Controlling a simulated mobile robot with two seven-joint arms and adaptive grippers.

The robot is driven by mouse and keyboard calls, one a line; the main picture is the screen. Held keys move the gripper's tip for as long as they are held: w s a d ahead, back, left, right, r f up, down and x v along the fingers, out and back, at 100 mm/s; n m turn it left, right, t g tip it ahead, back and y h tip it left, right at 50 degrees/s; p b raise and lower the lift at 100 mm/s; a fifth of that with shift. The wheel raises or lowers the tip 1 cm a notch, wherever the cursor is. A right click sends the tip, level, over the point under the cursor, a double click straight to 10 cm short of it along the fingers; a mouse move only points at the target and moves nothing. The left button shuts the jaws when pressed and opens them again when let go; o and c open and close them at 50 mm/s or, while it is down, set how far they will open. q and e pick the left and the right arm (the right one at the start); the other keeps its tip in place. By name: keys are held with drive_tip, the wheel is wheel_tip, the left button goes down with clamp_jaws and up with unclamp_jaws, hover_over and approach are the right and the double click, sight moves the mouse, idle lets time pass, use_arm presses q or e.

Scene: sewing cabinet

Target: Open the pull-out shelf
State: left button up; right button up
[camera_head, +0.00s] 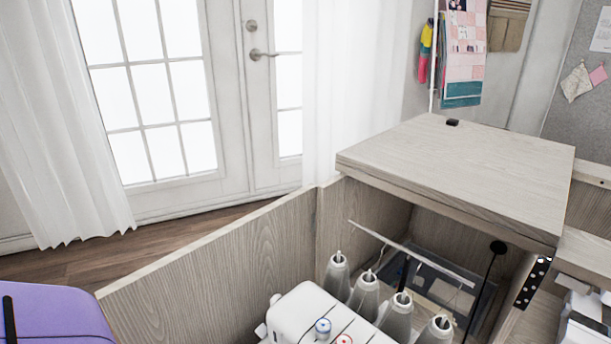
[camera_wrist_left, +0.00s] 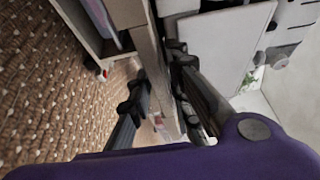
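The wooden sewing cabinet (camera_head: 455,170) fills the right half of the head view. A long wooden panel (camera_head: 225,270) runs along its left side. I cannot make out the pull-out shelf for sure. My left gripper (camera_wrist_left: 158,75) shows in the left wrist view, with one dark finger on each side of a narrow wooden board edge (camera_wrist_left: 145,45). The fingers are close to the board, but I cannot tell whether they press on it. The head view shows only my purple left arm at the lower left, not the gripper. My right gripper is in neither view.
A white serger (camera_head: 305,318) with several grey thread cones (camera_head: 337,276) stands inside the cabinet. A white machine (camera_head: 585,320) sits at the right edge. White glazed doors (camera_head: 150,100) and curtains (camera_head: 70,130) are behind. Wooden floor (camera_head: 130,255) is clear left of the cabinet.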

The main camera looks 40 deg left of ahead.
use_arm(q)
drive_tip(key=v, duration=1.2)
idle(0.5)
